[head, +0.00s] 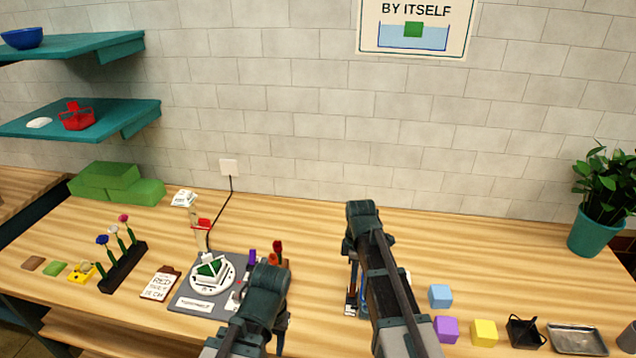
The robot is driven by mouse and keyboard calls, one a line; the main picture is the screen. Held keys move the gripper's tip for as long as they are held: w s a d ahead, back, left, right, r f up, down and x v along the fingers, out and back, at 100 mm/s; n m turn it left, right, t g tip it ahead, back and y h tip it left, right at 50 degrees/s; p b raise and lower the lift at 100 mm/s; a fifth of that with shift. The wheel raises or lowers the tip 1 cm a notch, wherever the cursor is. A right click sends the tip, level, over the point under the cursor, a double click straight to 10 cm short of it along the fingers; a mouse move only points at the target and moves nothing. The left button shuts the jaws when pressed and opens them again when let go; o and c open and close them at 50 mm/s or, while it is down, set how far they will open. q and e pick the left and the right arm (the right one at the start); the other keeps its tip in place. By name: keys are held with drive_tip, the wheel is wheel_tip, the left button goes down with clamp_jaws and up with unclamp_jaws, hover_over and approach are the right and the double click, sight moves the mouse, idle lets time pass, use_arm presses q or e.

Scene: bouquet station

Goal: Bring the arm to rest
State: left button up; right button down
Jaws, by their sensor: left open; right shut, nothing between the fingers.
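My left gripper (277,338) hangs low over the front of the table, just right of the grey mat (182,300). Its sensed jaws are open, and its own wrist hides much of the fingers. My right gripper (352,300) points down over the middle of the table. It is shut and empty, and its forearm hides part of what is behind it. Neither gripper visibly holds anything.
A white round holder with a green block (212,268) stands on the mat. Left are a black flower rack (123,268) and a card (160,284). Right are blue (440,296), purple (446,329) and yellow (484,332) cubes, a black basket (525,332) and a metal tray (577,340).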

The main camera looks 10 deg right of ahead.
drive_tip(key=s+a+f+m+b, duration=0.1)
drive_tip(key=s+a+m, duration=0.4)
drive_tip(key=s, duration=0.4)
drive_tip(key=s+a+f+m+h+b, duration=0.1)
drive_tip(key=s+a+f+m+b, duration=0.1)
drive_tip(key=s+a+m, duration=0.4)
drive_tip(key=s, duration=0.3)
drive_tip(key=shift+s+a+f+b, duration=0.25)
drive_tip(key=shift+s+a+b, duration=0.05)
drive_tip(key=shift+s+a, duration=0.05)
